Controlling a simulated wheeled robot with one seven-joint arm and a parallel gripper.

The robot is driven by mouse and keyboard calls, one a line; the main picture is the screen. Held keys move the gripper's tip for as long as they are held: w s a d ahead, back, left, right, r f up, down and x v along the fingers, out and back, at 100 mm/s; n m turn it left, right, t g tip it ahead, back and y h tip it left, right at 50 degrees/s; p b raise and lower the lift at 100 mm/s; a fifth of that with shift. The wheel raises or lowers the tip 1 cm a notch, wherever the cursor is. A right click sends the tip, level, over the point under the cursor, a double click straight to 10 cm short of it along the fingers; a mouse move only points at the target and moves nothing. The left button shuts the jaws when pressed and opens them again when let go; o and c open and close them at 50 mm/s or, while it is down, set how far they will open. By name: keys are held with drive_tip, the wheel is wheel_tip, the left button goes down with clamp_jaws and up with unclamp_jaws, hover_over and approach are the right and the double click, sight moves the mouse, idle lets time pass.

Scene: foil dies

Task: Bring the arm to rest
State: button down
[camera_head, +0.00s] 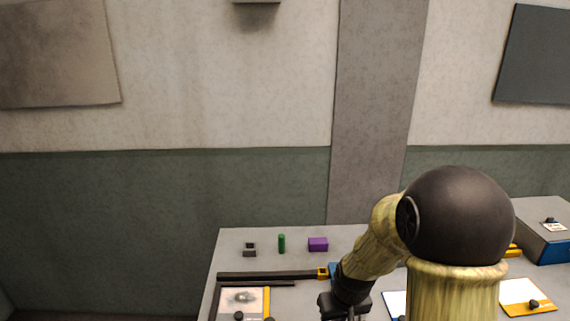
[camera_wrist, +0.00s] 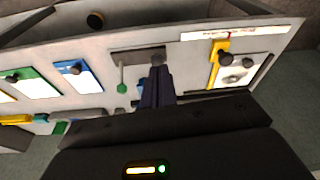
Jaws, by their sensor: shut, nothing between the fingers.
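My gripper (camera_wrist: 158,74) shows in the wrist view with its two dark fingers pressed together and nothing between them. I cannot tell whether the fingers touch anything. In the head view my arm reaches over the table (camera_head: 230,240) from the lower right. The dark wrist shows at the bottom edge, and the fingertips cannot be made out there.
A dark block (camera_head: 249,251), a green cylinder (camera_head: 281,243) and a purple box (camera_head: 318,244) stand at the table's back left. A dark rail (camera_head: 265,276) lies in front of them, near a framed plate (camera_head: 240,301). A blue-sided box (camera_head: 545,240) stands at right.

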drive_tip(key=s+r+m, duration=0.1)
drive_tip(key=s+r, duration=0.4)
drive_tip(key=s, duration=0.5)
drive_tip(key=shift+s+d+r+m, duration=0.2)
drive_tip(key=shift+s+d+m, duration=0.05)
drive_tip(key=shift+s+m, duration=0.05)
